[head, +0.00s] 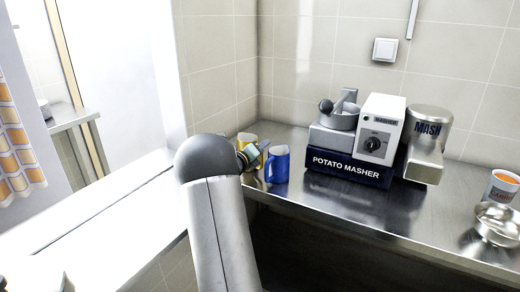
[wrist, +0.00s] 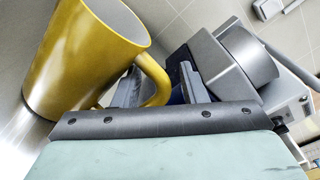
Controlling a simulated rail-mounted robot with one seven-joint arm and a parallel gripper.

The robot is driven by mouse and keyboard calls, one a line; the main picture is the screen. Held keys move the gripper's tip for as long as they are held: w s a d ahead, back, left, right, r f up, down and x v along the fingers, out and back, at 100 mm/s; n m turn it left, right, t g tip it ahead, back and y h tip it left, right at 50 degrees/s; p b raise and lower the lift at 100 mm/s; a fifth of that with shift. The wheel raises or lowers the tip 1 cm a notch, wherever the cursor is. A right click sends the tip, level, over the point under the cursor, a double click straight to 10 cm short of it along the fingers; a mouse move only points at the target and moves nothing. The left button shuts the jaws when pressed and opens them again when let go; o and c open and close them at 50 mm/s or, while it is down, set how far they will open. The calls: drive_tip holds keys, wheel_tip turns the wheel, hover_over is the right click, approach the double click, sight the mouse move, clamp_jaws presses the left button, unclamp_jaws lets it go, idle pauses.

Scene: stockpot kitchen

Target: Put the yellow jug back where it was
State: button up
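The yellow jug (head: 246,141) stands on the steel counter near the back left corner, partly hidden behind my arm. In the wrist view the yellow jug (wrist: 85,58) fills the upper left, with its handle toward my gripper. My gripper (wrist: 160,88) is open, its fingers apart on either side of the handle. A gap shows between the handle and the right finger; whether the left finger touches the jug I cannot tell. In the head view my gripper (head: 254,154) is small and partly hidden.
A blue jug (head: 278,165) stands just right of my gripper. The potato masher machine (head: 347,167) is further right on the steel counter (head: 400,215). A metal bowl (head: 497,223) and an orange-filled can (head: 502,187) stand at the far right. The counter's front middle is clear.

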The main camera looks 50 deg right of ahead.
drive_tip(key=shift+a+r, duration=0.1)
drive_tip(key=shift+a, duration=0.05)
drive_tip(key=a, duration=1.2)
drive_tip(key=s+a+f+m+y, duration=0.3)
drive_tip(key=s+a+m+y, duration=0.3)
drive_tip(key=a, duration=0.8)
drive_tip(key=s+a+f+m+y, duration=0.3)
drive_tip(key=s+a+m+y, duration=0.2)
drive_tip(key=a+m, duration=0.8)
drive_tip(key=s+a+f+m+g+y, duration=0.1)
drive_tip(key=s+a+f+m+y, duration=0.3)
drive_tip(key=s+a+m, duration=0.5)
drive_tip(key=a+y, duration=0.2)
drive_tip(key=a, duration=0.6)
drive_tip(key=shift+m+y, duration=0.3)
drive_tip(key=shift+r, duration=0.1)
wheel_tip(320, 180, up, 8)
drive_tip(key=a+p, duration=0.1)
drive_tip(key=p, duration=0.6)
drive_tip(key=shift+r, duration=0.2)
